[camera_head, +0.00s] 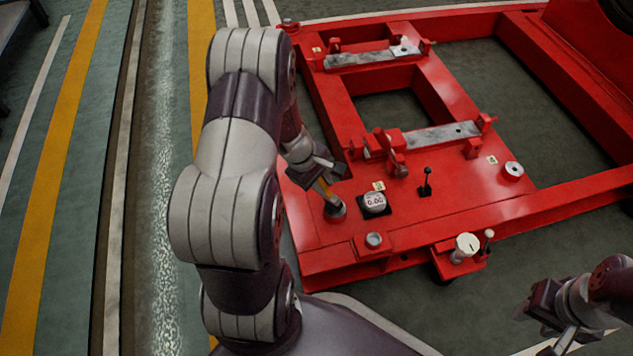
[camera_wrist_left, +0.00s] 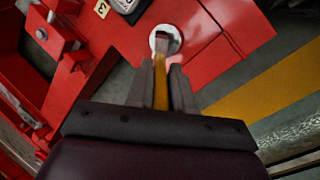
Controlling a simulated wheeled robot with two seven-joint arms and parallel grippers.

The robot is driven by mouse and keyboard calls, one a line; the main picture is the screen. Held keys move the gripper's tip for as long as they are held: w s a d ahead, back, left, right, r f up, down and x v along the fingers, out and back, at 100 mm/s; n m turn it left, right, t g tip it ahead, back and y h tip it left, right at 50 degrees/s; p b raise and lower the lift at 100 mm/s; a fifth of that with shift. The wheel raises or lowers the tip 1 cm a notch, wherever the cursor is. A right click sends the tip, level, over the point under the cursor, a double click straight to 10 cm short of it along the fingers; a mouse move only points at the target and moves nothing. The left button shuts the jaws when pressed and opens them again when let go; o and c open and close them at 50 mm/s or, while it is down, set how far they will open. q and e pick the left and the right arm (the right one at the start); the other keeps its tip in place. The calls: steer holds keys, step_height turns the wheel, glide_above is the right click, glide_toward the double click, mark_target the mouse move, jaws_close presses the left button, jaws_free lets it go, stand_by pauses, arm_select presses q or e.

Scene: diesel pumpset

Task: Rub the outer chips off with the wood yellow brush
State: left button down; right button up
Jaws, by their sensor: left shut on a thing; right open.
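My left gripper (camera_head: 322,176) is shut on the yellow wooden brush (camera_head: 322,188). In the left wrist view the brush's yellow handle (camera_wrist_left: 160,88) runs between the two fingers (camera_wrist_left: 162,85). The brush's far end points down at a round metal holder (camera_head: 335,210) on the red frame; in the left wrist view it overlaps the pale round opening (camera_wrist_left: 172,38). I cannot tell whether the brush is inside it or just above. I cannot make out any chips. My right gripper (camera_head: 560,335) is open at the lower right, partly cut off by the picture's edge.
The red frame (camera_head: 455,205) fills the middle and right. It bears a round gauge (camera_head: 374,202), a black lever (camera_head: 426,183), metal bars (camera_head: 440,136) and a white knob (camera_head: 467,243). Green floor (camera_head: 60,200) with yellow and white lines lies open at left.

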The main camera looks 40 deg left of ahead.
arm_select(q)
steer(key=shift+w+d, duration=0.4)
steer(key=shift+d, duration=0.05)
step_height(320, 180, up, 8)
steer(key=p, duration=0.8)
steer(key=shift+r, duration=0.1)
steer(key=shift+w, duration=0.1)
